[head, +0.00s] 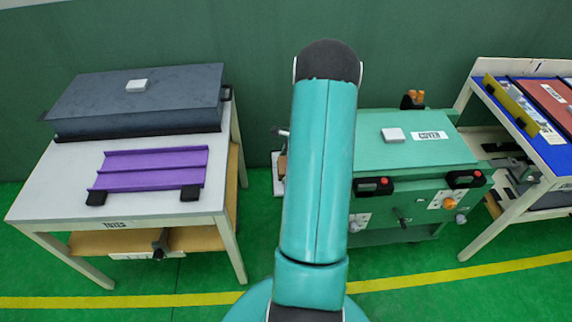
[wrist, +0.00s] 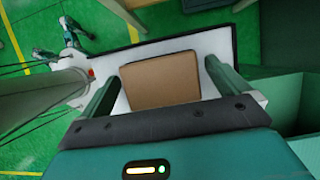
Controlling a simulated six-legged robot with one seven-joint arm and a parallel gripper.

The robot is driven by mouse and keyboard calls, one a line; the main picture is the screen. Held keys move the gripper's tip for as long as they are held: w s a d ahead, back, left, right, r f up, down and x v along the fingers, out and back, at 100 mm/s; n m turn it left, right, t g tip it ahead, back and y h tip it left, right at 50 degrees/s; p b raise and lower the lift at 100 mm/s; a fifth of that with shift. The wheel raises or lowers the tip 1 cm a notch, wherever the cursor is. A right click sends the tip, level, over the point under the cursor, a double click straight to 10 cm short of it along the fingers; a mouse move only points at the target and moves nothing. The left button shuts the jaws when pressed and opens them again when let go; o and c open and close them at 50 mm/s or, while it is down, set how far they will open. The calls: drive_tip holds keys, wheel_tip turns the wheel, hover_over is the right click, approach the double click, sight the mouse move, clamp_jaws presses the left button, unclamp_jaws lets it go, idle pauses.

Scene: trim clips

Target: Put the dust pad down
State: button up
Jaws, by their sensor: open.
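A tan-brown block (wrist: 160,82), which looks like the dust pad, lies flat on a white surface with a dark edge (wrist: 125,60) in the wrist view. My gripper (wrist: 163,70) is open above it, with one teal finger to each side of the block. Gaps show between the block and both fingers, so it is not gripped. In the head view a brown patch (head: 283,166) shows beside the green cabinet, partly hidden by my arm; it may be the same block. My gripper is hidden behind my arm there.
The green cabinet (head: 440,150) carries a small white block (head: 393,135) and red-buttoned black boxes. The white table (head: 60,190) at left holds a purple ribbed tray (head: 150,170) and a dark slab (head: 90,100). A blue-topped table (head: 555,150) stands at right. Green floor lies open in front.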

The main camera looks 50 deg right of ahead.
drive_tip(key=v, duration=1.2)
drive_tip(key=w+a+r+n, duration=0.6)
drive_tip(key=a+r, duration=0.4)
drive_tip(key=a, duration=0.1)
drive_tip(key=s+a+r+n+h, duration=0.1)
drive_tip(key=a+r+n, duration=0.55)
drive_tip(key=a, duration=0.55)
drive_tip(key=s+a+r+n+h, duration=0.1)
drive_tip(key=a+r+n, duration=0.5)
drive_tip(key=a, duration=0.5)
drive_tip(key=s+a+n+t, duration=0.2)
drive_tip(key=s+a+n, duration=0.6)
drive_tip(key=a+n, duration=0.1)
drive_tip(key=shift+a+r+h, duration=0.3)
drive_tip(key=shift+a+h, duration=0.1)
drive_tip(key=shift+a, duration=0.15)
